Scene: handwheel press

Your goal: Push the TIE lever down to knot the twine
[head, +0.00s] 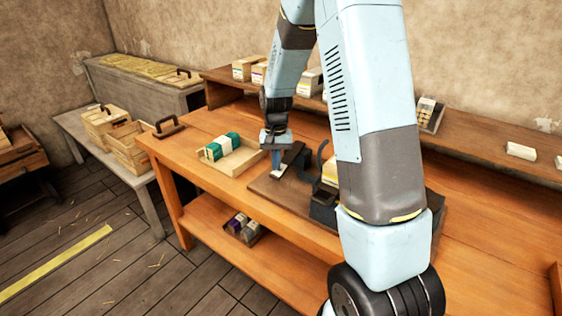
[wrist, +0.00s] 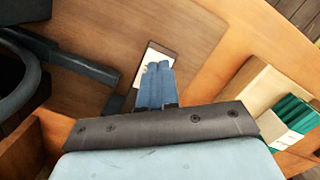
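My gripper (head: 277,172) points down over a brown board (head: 266,187) on the orange workbench. A dark bar (wrist: 70,63) runs in from the left of the wrist view, apart from the fingers, beside a dark curved part (wrist: 22,92). The head view shows a dark curved piece (head: 321,157) right of my gripper. I cannot tell which part is the TIE lever. My arm hides much of the press.
A wooden tray (head: 238,160) with a green-and-white pack (head: 221,147) stands left of the board. A raised back shelf (head: 470,150) holds several small packs. Wooden crates (head: 130,150) stand on a side bench. Bare bench top lies at the left.

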